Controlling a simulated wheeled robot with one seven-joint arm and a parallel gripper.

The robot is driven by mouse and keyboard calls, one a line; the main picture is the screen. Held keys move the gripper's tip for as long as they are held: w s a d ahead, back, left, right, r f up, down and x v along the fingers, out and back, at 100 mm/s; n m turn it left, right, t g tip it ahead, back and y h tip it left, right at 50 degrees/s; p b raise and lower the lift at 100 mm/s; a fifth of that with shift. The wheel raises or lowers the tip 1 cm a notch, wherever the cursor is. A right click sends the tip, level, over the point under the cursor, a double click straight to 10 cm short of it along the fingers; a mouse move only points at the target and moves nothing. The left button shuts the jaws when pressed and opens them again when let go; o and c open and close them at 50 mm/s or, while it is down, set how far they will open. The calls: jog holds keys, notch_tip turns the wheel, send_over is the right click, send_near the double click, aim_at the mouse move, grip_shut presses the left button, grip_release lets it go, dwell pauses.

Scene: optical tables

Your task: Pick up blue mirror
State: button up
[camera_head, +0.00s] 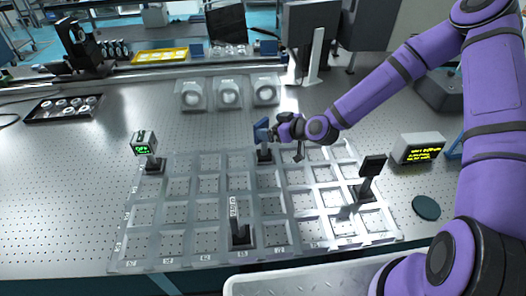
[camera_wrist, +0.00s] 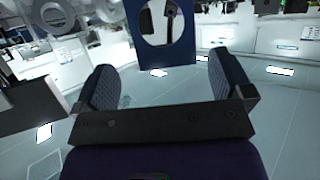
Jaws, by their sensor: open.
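The blue mirror (camera_head: 261,133) stands upright on a dark post and base in the grid tray (camera_head: 180,236), in its back part. My gripper (camera_head: 273,133) has come in from the right, close beside the mirror. In the wrist view, the blue mirror (camera_wrist: 186,52) shows as a blue plate with an oval reflecting face, its top cut off by the picture edge. It is ahead of my gripper (camera_wrist: 160,70), roughly between the two open fingers in the picture. I see no contact. The post's lower part is hidden in the wrist view.
A yellow-text display box (camera_head: 418,149) sits right.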

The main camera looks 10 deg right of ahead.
aim_at(264, 127)
jog(key=shift+s+x, duration=0.15)
jog(key=shift+x, duration=1.25)
jog(key=shift+s+x, duration=0.15)
jog(key=shift+x, duration=1.25)
jog(key=shift+a+f, duration=0.1)
jog(key=shift+f, duration=0.1)
jog(key=shift+c, duration=0.2)
jog(key=c, duration=1.7)
jog(key=shift+o, duration=0.2)
jog(key=shift+r, duration=0.15)
